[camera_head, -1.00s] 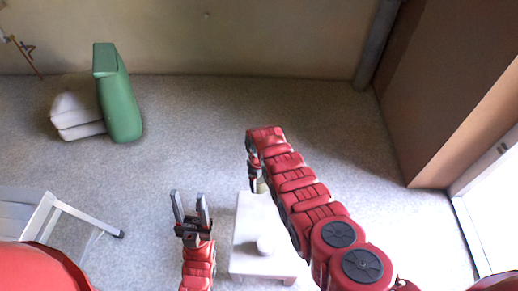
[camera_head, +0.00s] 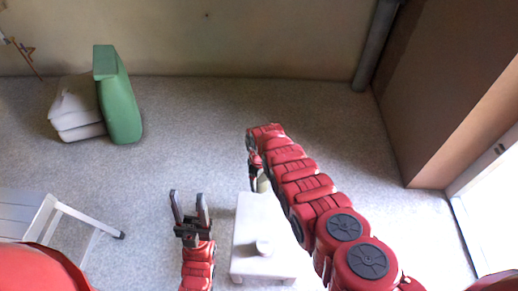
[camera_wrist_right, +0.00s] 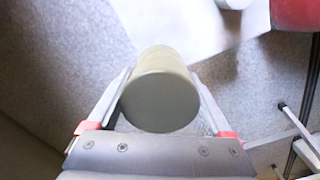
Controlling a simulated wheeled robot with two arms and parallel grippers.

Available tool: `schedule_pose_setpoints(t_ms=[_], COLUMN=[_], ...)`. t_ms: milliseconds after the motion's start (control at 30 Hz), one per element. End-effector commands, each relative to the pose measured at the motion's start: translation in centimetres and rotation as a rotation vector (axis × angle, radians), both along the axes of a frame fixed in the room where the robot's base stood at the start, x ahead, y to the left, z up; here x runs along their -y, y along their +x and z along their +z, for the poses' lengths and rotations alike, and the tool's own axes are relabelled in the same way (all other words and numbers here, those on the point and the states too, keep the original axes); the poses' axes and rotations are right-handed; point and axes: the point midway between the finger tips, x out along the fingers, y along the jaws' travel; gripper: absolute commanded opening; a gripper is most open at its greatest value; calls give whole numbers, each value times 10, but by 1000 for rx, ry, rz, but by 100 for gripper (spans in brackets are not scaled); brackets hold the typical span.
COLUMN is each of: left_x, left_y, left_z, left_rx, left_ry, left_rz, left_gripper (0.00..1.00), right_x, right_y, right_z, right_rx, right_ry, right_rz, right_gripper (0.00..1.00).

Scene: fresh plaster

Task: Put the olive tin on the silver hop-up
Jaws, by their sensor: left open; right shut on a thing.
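The olive tin (camera_wrist_right: 160,98) is a dull grey-green cylinder, held between the fingers of my right gripper (camera_wrist_right: 160,85) in the wrist view. In the head view only a small part of the tin (camera_head: 262,184) shows beside my right arm, at the far edge of a white stand. My right gripper is shut on it; the head view mostly hides that gripper behind the arm. The silver hop-up (camera_head: 28,215) stands at the lower left, partly cut off by the frame. My left gripper (camera_head: 189,210) is open and empty, between the hop-up and the white stand.
A green box-like item (camera_head: 119,100) and a pale sack-like stack (camera_head: 76,108) stand by the back wall. Grey floor is clear between them and my grippers. A brown wall is at right.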

Motion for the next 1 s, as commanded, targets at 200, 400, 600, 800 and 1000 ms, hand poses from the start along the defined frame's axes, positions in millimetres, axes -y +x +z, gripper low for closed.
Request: schedule_pose_setpoints(t_ms=[200,400,600,800,1000], left_x=[0,0,0,0,0], left_y=[0,0,0,0,0], left_z=[11,15,19,24,32], left_rx=[0,0,0,0,0], left_ry=[0,0,0,0,0], left_rz=[0,0,0,0,0], left_gripper=[50,50,50,50,50], right_x=[1,5,6,10,13], right_y=[1,3,2,3,4], right_z=[13,16,20,26,34], right_rx=[3,2,2,7,-2], right_ry=[-1,0,-1,-4,-3], right_rz=[-18,-39,-52,-65,-95], right_gripper=[6,6,6,6,6])
